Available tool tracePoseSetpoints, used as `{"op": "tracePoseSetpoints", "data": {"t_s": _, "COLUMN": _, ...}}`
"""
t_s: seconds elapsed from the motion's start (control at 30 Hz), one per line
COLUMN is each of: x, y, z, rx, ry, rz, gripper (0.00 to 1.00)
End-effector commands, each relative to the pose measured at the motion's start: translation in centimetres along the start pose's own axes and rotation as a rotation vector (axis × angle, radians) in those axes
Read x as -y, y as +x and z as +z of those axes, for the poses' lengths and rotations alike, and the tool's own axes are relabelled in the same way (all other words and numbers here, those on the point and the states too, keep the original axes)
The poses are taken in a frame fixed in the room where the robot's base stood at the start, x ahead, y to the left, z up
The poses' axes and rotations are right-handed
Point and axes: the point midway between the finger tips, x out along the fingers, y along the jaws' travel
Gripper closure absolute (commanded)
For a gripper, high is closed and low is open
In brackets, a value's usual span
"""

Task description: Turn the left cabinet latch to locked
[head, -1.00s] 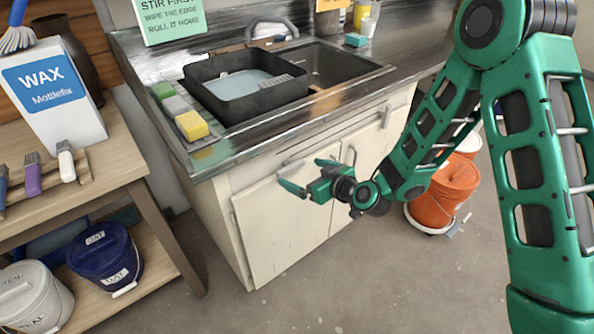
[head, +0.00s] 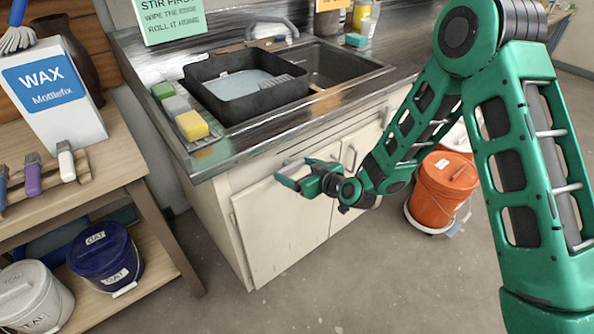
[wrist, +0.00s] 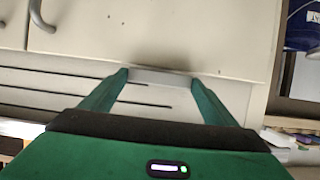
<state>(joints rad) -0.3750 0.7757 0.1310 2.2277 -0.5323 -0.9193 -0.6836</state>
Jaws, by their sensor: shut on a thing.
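The left cabinet door (head: 270,235) is cream and appears shut, under the sink counter. My gripper (head: 294,173) is at the upper part of this door. In the wrist view my two green fingers (wrist: 159,78) stand at either end of a pale grey bar, which I take for the latch (wrist: 160,76). They are shut on it. A grey piece of the latch (head: 291,162) also shows just above the fingers in the head view. The fingers partly hide the latch, and I cannot tell its locked or unlocked position.
The right cabinet door has a curved grey handle (head: 350,157) close to my wrist. An orange bucket (head: 440,195) stands on the floor to the right. A wooden shelf unit (head: 160,225) with buckets is on the left. The floor in front is clear.

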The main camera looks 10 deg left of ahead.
Motion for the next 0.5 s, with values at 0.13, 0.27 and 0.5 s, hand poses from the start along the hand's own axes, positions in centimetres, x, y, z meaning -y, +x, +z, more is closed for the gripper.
{"op": "tracePoseSetpoints", "data": {"t_s": 0.13, "x": -0.24, "y": -0.02, "z": 0.04, "rx": 0.0, "ry": 0.015, "rz": -0.003, "gripper": 0.41}}
{"op": "tracePoseSetpoints", "data": {"t_s": 0.27, "x": -0.35, "y": -0.02, "z": 0.11, "rx": 0.001, "ry": 0.054, "rz": -0.018, "gripper": 0.41}}
{"op": "tracePoseSetpoints", "data": {"t_s": 0.5, "x": -0.72, "y": 0.01, "z": 0.16, "rx": 0.0, "ry": 0.202, "rz": -0.076, "gripper": 0.41}}
